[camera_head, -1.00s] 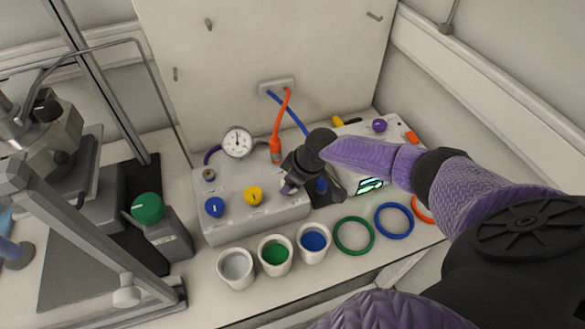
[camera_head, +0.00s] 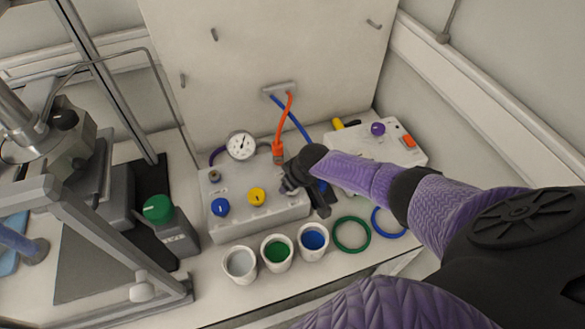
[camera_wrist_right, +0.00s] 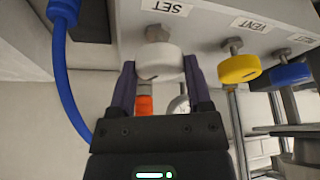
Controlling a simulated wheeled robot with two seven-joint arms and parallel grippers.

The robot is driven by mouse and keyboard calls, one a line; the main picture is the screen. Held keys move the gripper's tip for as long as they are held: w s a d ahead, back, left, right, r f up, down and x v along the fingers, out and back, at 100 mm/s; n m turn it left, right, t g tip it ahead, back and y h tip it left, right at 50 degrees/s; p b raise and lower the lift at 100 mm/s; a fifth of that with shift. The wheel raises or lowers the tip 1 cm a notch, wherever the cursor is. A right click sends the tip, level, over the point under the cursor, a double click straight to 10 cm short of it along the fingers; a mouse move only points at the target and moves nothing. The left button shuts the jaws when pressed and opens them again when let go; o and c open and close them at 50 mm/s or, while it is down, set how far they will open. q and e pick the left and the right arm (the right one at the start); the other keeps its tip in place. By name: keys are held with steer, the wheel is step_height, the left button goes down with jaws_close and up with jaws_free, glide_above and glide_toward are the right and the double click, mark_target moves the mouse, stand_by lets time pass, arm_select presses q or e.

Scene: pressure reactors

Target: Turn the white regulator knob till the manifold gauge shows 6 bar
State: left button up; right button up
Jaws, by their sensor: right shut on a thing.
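The white regulator knob (camera_wrist_right: 161,61) sits on a short stem under the SET label in the right wrist view. My right gripper (camera_wrist_right: 159,80) is shut on it, one finger on each side. In the head view my right gripper (camera_head: 288,186) is at the right end of the grey manifold box (camera_head: 236,225) and hides the knob. The manifold gauge (camera_head: 241,145) is a round white dial at the back of the box. Its needle points up and a little right; the scale is too small to read. My left gripper is out of view.
A yellow knob (camera_head: 257,196) and a blue knob (camera_head: 220,206) are on the same box. Several cups, such as the grey one (camera_head: 240,265), stand in front. A green ring (camera_head: 351,234) lies to their right. Orange (camera_head: 283,122) and blue hoses run behind the gripper.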

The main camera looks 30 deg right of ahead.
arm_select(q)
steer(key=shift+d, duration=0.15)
arm_select(e)
steer(key=o, duration=1.3)
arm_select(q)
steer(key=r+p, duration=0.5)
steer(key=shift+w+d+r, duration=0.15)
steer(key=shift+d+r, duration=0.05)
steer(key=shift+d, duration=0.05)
arm_select(e)
steer(key=v, duration=1)
